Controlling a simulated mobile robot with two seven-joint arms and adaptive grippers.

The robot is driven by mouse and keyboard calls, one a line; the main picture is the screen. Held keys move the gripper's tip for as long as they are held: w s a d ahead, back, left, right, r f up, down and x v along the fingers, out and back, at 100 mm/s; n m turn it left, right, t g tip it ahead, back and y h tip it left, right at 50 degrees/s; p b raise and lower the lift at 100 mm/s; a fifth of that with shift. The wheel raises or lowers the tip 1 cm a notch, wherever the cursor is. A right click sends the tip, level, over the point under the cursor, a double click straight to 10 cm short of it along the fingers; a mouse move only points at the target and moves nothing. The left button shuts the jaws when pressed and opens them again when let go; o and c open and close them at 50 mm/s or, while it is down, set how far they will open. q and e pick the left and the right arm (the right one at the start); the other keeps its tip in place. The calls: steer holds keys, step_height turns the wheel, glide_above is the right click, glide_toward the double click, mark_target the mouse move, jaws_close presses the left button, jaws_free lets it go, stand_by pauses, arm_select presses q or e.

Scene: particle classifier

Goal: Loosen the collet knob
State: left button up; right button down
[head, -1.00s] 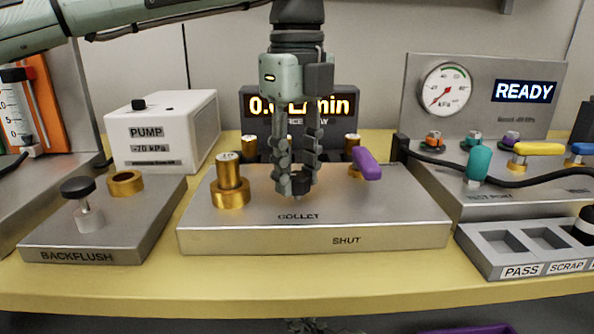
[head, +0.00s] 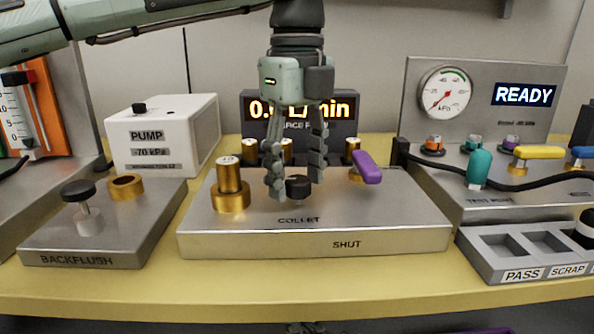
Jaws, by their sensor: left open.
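The collet knob (head: 298,188) is a small black knob on top of the silver block, just behind the printed word COLLET. My left gripper (head: 296,184) comes down from above with its fingers spread. One finger is at the left of the knob and the other at its right and a little behind. The gripper is open and appears to hold nothing. Whether a finger touches the knob I cannot tell. The silver collet block (head: 240,240) is also marked SHUT at its front. My right gripper is not clearly in view.
A brass post (head: 229,182) stands left of the knob and a purple lever (head: 367,167) right of it. Behind is a lit display (head: 340,105). The backflush block (head: 140,240) and pump (head: 190,130) are at left, the test port panel (head: 420,90) and sorting tray (head: 470,250) at right.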

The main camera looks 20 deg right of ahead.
mark_target(297, 178)
arm_select(q)
step_height(297, 178, up, 12)
stand_by(0.5)
stand_by(0.3)
